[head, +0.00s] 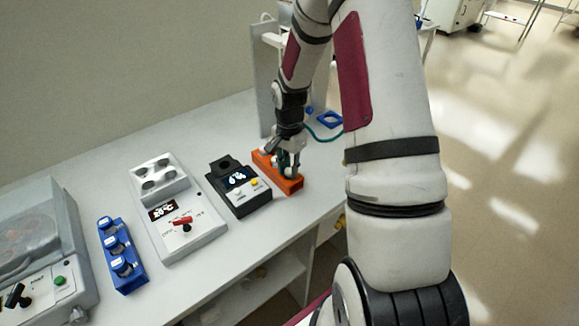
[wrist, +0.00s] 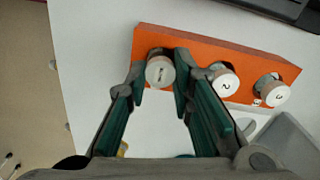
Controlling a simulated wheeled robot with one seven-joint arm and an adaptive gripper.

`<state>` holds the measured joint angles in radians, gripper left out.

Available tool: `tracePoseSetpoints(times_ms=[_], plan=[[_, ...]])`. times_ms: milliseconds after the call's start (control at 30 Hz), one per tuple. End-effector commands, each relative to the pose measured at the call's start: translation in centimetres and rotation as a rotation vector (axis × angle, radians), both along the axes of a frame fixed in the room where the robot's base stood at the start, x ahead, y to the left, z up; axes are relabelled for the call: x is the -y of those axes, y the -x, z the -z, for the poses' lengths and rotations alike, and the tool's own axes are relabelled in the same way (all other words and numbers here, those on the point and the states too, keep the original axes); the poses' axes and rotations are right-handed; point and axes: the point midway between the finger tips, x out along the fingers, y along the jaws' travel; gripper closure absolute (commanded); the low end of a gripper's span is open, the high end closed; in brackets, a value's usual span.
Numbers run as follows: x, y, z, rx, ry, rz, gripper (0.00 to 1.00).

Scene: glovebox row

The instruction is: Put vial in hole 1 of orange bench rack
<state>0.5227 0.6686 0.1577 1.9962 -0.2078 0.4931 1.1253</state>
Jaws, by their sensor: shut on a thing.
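The orange bench rack (head: 291,186) lies on the bench under my gripper (head: 287,168); it also shows in the wrist view (wrist: 205,50). A vial with a grey cap marked 1 (wrist: 160,70) is at the rack's left end in the wrist view. My gripper (wrist: 163,82) is shut on this vial, one finger on each side of the cap. Its lower part is hidden, so I cannot tell how deep it sits. Two more capped vials, marked 2 (wrist: 224,82) and 3 (wrist: 271,90), stand along the rack to the right.
A black device with a lit display (head: 238,190) stands just left of the rack in the head view. A blue square item (head: 330,120) lies behind.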

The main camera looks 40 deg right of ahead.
Motion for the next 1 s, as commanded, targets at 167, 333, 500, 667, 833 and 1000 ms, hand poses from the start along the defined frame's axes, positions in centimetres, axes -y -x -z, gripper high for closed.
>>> tracePoseSetpoints(times_ms=[167, 333, 500, 667, 833, 1000], plan=[[0.0, 0.0, 0.2, -0.001, -0.001, 0.000, 0.58], [0.0, 0.0, 0.2, -0.001, -0.001, 0.000, 0.58], [0.0, 0.0, -0.1, 0.000, 0.000, 0.000, 0.58], [0.1, -0.1, -1.7, 0.003, 0.002, 0.001, 0.58], [0.1, -0.2, -4.9, 0.005, 0.003, 0.001, 0.58], [0.0, -0.2, -8.3, 0.004, 0.002, 0.000, 0.58]])
